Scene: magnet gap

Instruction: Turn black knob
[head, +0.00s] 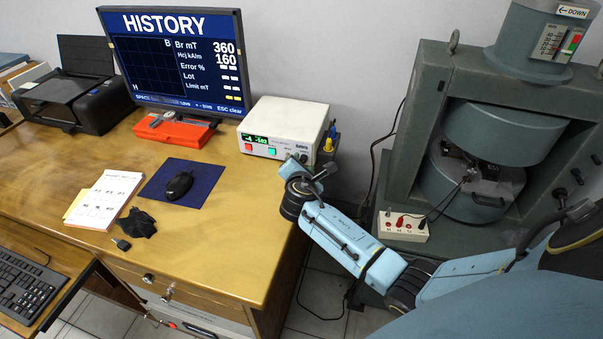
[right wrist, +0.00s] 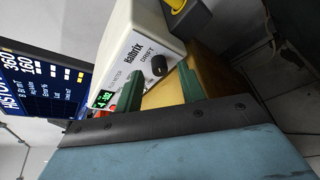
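The black knob (right wrist: 158,65) sits on the front of the white Halbrix meter box (right wrist: 135,45), beside the word DRIFT, in the right wrist view. In the head view the meter box (head: 285,125) stands at the desk's back right corner with a lit green display. My right gripper (head: 308,172) is close to the right end of its front and hides part of it. In the right wrist view the green fingers of my right gripper (right wrist: 160,78) are apart, with the knob seen between their tips. Contact with the knob cannot be told. My left gripper is not in view.
A monitor (head: 180,60) and a red case (head: 175,130) stand left of the meter. A mouse (head: 179,185) lies on a blue pad, near papers (head: 105,200). The magnet frame (head: 420,130) and a small white box with leads (head: 402,227) are at right.

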